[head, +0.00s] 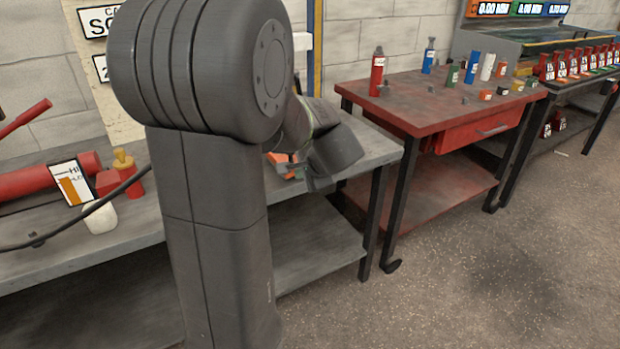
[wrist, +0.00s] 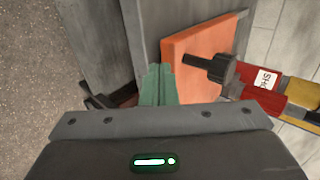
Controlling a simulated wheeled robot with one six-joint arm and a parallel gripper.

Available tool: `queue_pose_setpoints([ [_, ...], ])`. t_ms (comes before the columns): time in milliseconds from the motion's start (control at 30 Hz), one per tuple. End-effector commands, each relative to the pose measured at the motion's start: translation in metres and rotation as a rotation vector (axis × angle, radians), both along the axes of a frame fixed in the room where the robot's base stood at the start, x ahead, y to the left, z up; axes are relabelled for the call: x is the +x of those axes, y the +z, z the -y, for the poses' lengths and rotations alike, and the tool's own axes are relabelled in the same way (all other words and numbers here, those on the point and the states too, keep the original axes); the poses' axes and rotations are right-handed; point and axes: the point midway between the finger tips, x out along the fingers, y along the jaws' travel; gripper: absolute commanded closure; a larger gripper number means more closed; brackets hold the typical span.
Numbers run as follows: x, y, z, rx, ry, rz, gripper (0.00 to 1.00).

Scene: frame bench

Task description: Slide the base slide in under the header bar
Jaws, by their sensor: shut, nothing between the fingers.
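My gripper (head: 318,184) is at the right end of the grey bench, largely behind my own arm in the head view. In the wrist view its greenish fingers (wrist: 158,82) are together and hold nothing. An orange block (wrist: 196,58) stands just right of the fingertips, close to or touching them. It also shows as a small orange patch (head: 280,160) beside the gripper in the head view. I cannot tell whether this block is the base slide. The header bar cannot be made out for sure; my arm hides much of that spot.
A black knob (wrist: 222,68) and a red labelled cylinder (wrist: 268,82) lie right of the orange block. The grey bench (head: 130,235) carries a red cylinder (head: 40,183) and a gauge card (head: 72,184) at left. A red table (head: 440,100) stands at right; the floor before it is clear.

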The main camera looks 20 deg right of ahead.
Motion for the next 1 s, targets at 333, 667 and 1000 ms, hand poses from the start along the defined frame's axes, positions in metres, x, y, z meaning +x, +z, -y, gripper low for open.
queue_pose_setpoints([
  [333, 0.013, 0.000, -0.001, 0.000, 0.000, 0.000, 1.00],
  [667, 0.016, 0.001, -0.002, 0.001, 0.001, 0.000, 1.00],
  [1000, 0.054, 0.003, -0.005, 0.000, 0.003, 0.000, 1.00],
])
